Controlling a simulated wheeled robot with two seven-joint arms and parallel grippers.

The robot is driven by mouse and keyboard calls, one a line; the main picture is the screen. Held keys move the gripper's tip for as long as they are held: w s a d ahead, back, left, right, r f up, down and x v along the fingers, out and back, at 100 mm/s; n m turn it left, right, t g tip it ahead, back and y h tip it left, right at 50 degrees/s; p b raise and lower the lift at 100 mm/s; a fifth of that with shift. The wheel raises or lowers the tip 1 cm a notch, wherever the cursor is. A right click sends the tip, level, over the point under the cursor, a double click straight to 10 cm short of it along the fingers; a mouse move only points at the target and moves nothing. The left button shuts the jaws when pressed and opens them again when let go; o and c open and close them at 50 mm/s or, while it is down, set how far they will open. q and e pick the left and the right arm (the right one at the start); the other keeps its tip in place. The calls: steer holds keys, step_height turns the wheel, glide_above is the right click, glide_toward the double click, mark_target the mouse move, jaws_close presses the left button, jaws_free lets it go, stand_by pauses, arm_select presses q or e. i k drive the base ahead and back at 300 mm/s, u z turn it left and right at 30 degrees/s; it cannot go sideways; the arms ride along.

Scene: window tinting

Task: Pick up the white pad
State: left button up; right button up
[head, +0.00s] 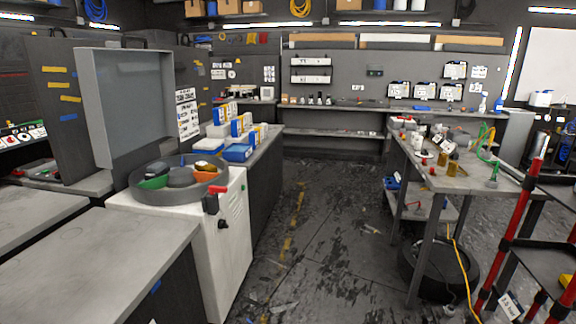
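I cannot pick out a white pad for certain in the head view. Several white and blue boxes (239,127) stand on the left counter, and low white packs (216,131) lie beside them. Small white items are also among the clutter on the right workbench (471,182), too small to tell apart. Neither of my grippers shows in this view, so I cannot see whether they hold anything.
A white cabinet (230,244) with a round parts tray (150,196) on top stands at left, next to a grey table (100,255). A tire (470,283) lies under the right workbench. The dark floor aisle (320,230) between is open.

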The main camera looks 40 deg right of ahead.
mark_target(156, 168)
steer(key=z, duration=0.6)
steer(key=k, duration=0.45)
steer(key=u, duration=0.6)
steer(key=i, duration=1.45)
steer(key=z, duration=0.6)
